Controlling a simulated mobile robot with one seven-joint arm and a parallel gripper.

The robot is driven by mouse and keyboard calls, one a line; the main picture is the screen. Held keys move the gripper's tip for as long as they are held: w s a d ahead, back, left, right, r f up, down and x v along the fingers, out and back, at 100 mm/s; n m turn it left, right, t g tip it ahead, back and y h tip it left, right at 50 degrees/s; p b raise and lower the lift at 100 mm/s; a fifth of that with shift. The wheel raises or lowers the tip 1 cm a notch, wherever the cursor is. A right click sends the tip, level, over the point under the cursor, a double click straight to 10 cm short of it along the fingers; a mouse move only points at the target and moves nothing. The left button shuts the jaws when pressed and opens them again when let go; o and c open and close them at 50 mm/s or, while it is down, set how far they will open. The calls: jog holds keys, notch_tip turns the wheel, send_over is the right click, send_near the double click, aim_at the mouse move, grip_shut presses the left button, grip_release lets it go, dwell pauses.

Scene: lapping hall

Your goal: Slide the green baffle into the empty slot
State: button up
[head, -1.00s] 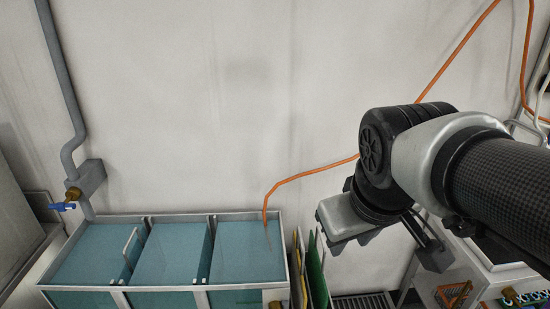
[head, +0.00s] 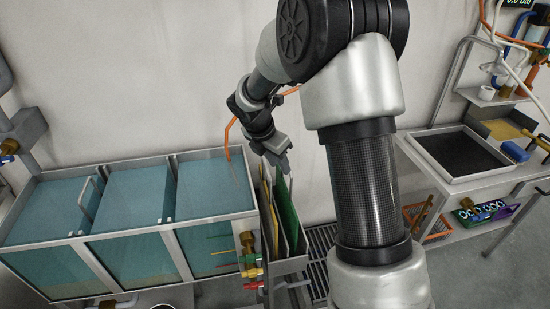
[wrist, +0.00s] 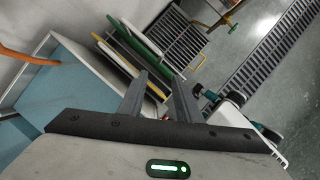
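The green baffle (head: 286,212) stands on edge in a narrow rack (head: 290,266) just right of the tank. A yellow panel (head: 266,200) stands left of it. My gripper (head: 286,170) is just above the top of the green baffle. In the wrist view, my gripper (wrist: 160,85) has its two fingers apart with nothing between them, and the green baffle (wrist: 138,38) lies beyond the fingertips. The tank (head: 130,234) has water-filled bays; a clear divider with a handle (head: 87,197) stands toward its left. I cannot make out the empty slot.
An orange hose (head: 230,130) hangs into the tank's right bay. Brass and coloured valves (head: 249,258) stick out at the tank's front right corner. A floor grate (head: 320,240) lies right of the rack. A bench with a black tray (head: 458,155) stands at right.

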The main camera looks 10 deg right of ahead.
aim_at(291, 189)
jog(key=b+x, duration=0.2)
jog(key=x, duration=1.4)
jog(key=shift+w+d+f, duration=0.1)
jog(key=shift+d+f, duration=0.2)
grip_shut()
dwell(0.6)
